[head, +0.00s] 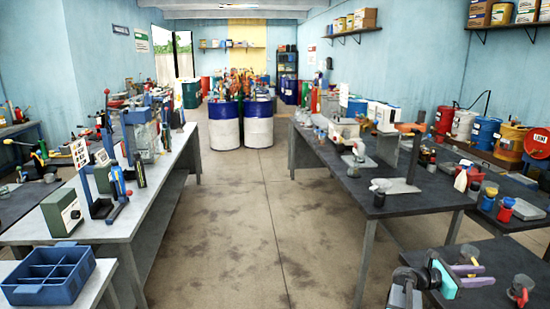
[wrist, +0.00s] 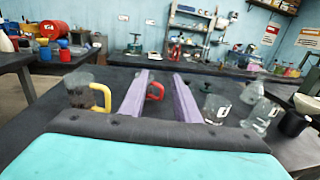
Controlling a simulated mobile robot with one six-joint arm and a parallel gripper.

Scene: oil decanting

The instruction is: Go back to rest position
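My gripper (head: 488,275) is at the lower right of the head view, over the front dark table. Its two purple fingers also show in the wrist view (wrist: 160,76), apart with nothing between their tips. A jug with a red handle (wrist: 155,90) stands beyond the fingers in the wrist view, partly hidden by them. In the head view, a dark jug with a red part (head: 521,288) stands just right of my gripper. A glass jug with a yellow handle (wrist: 83,92) is left of the fingers.
Clear vessels (wrist: 217,106) and a dark cup (wrist: 292,123) stand right of the fingers. A long dark table (head: 410,208) with bottles and tools lies behind my gripper. A blue crate (head: 50,275) sits at the lower left. The middle aisle floor (head: 235,220) is clear.

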